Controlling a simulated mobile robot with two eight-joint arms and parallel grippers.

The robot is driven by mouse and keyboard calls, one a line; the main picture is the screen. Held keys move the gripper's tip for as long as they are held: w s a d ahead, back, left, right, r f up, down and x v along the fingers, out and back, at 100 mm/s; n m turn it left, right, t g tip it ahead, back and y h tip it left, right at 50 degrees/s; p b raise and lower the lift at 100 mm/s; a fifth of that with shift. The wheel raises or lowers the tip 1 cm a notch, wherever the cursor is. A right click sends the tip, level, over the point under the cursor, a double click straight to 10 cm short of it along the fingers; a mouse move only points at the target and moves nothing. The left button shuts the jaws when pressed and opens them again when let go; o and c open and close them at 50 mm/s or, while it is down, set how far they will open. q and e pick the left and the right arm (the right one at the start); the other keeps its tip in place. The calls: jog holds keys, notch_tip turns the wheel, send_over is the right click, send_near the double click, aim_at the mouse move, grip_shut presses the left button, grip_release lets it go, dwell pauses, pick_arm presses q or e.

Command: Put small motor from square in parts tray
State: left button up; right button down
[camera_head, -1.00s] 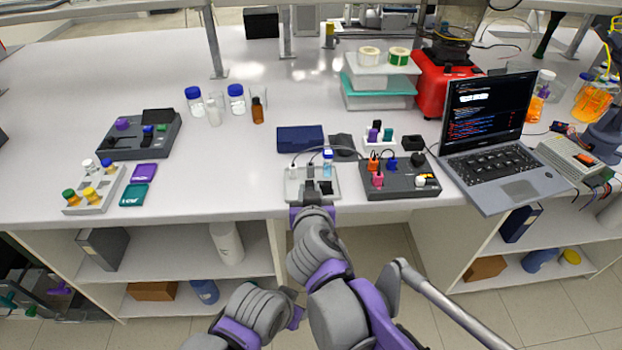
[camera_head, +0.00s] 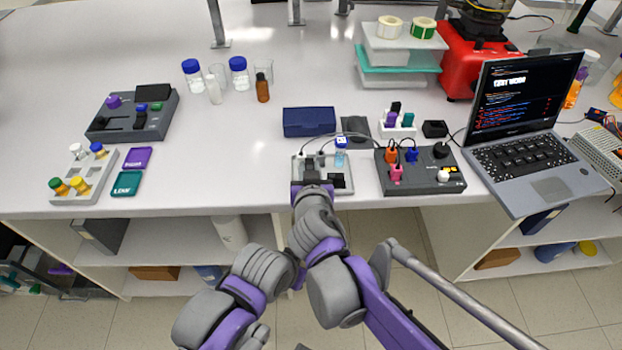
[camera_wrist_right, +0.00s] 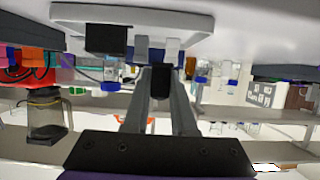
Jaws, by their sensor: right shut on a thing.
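My right gripper (camera_head: 312,178) is at the front of a pale shallow tray (camera_head: 346,193) at the bench's front edge. In the right wrist view its fingers (camera_wrist_right: 160,80) are shut on a small black piece, which looks like the small motor; the fingers hide much of it. The tray shows at the top of that view (camera_wrist_right: 200,20), close to the piece; I cannot tell whether they touch. A dark flat square (camera_head: 355,128) lies bare behind the tray. I cannot tell which container is the parts tray. My left gripper is not in view.
A blue-capped vial (camera_head: 340,150) stands at the tray's back. A dark blue case (camera_head: 309,121) is behind. A laptop (camera_head: 525,150) is at right.

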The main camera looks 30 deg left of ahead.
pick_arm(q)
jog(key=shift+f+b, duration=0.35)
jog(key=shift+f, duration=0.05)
pick_arm(e)
jog(key=shift+f, duration=1.9)
jog(key=shift+f, duration=0.15)
jog(key=c, duration=0.7)
grip_release()
jog(key=shift+c, duration=0.2)
